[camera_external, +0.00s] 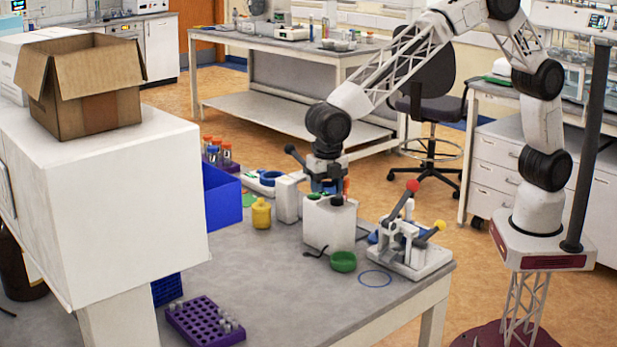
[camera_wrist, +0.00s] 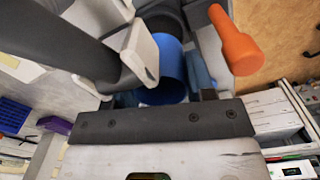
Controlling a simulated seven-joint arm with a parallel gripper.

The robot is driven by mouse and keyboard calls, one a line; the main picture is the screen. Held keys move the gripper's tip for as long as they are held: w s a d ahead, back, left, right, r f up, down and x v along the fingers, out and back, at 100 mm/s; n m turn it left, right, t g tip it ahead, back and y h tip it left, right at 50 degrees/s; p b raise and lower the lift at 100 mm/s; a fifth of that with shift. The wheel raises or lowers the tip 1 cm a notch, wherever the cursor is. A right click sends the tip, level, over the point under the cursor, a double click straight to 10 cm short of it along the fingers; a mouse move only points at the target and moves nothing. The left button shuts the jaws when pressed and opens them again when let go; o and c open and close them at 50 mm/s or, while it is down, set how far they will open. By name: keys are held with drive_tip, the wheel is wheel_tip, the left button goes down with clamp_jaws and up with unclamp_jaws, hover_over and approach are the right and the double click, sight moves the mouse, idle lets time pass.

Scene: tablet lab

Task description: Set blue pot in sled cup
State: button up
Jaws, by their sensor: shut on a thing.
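In the wrist view the blue pot (camera_wrist: 166,84) is a round, open-ended blue cylinder between my gripper's (camera_wrist: 170,55) fingers, which are shut on it. In the external view my gripper (camera_external: 325,181) points down over the white apparatus at the table's back edge, and a bit of blue shows at its fingers. A white box-shaped unit (camera_external: 328,223) with a green part on top stands right below it. I cannot tell whether the pot touches anything underneath. I cannot make out the sled cup with certainty.
An orange handle (camera_wrist: 236,42) stands close beside my gripper. A white lever press (camera_external: 412,248) with red and yellow knobs is to the right. The front middle is clear.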

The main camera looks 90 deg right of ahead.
drive_tip(key=shift+f, duration=1.6)
drive_tip(key=shift+f, duration=0.4)
idle(1.8)
drive_tip(key=o, duration=1.3)
drive_tip(key=shift+c, duration=0.2)
drive_tip(key=shift+r, duration=0.15)
drive_tip(key=shift+o, duration=0.5)
drive_tip(key=shift+r, duration=4.15)
